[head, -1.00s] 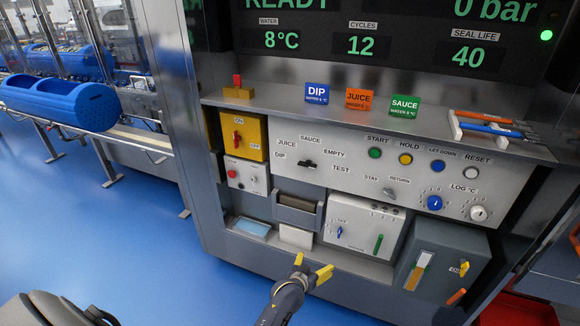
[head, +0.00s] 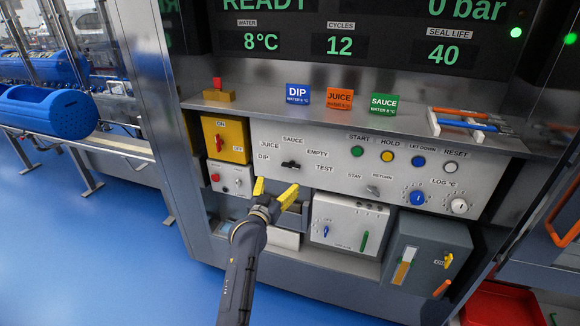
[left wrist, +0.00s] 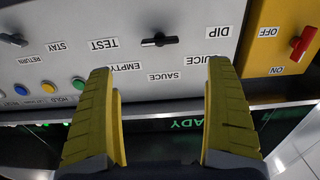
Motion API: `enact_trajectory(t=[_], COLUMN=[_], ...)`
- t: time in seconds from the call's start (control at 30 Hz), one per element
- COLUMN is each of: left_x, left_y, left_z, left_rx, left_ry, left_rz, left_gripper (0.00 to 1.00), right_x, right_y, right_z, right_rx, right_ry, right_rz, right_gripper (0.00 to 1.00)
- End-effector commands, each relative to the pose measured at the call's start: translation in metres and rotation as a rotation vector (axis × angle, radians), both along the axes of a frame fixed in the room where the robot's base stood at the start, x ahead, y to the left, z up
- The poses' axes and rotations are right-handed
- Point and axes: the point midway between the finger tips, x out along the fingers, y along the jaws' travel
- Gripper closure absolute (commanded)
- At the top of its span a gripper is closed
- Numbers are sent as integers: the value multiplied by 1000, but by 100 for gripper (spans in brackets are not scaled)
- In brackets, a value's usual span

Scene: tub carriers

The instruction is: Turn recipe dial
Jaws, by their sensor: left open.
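The recipe dial (head: 291,165) is a small black knob on the pale control panel, with the labels DIP, JUICE, SAUCE, EMPTY and TEST around it. Its bar lies roughly level, with an end towards DIP. The dial also shows in the left wrist view (left wrist: 160,40), ahead of and between my fingers. My left gripper (head: 273,190) has yellow fingers spread apart. It is empty, just below the dial in the head view, and does not touch it. My right gripper is not in view.
A yellow ON/OFF switch box (head: 226,139) is left of the dial. To the right are the START button (head: 357,151), other buttons and a STAY/RETURN switch (head: 372,190). Above, a ledge holds DIP (head: 297,94), JUICE (head: 339,98) and SAUCE (head: 383,104) signs.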

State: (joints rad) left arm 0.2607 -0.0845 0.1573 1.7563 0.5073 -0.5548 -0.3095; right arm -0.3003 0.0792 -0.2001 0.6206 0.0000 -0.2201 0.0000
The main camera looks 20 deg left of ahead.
Motion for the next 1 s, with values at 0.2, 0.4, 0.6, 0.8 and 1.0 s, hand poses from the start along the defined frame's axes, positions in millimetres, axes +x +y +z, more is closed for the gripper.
enact_trajectory(t=[0.2,0.4,0.6,0.8,1.0], left_x=[42,75,103,122,132], left_y=[-2,-3,-4,-5,-5], left_z=[0,1,0,-1,0], left_rx=[-2,0,-2,0,-1], left_ry=[0,0,0,1,1], left_rz=[-1,-1,-1,-1,0], left_gripper=[12,12,12,12,12], right_x=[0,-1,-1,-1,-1], right_y=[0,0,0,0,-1], right_z=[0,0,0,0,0], right_rx=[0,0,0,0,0], right_ry=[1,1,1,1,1], right_rz=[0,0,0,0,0], right_gripper=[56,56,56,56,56])
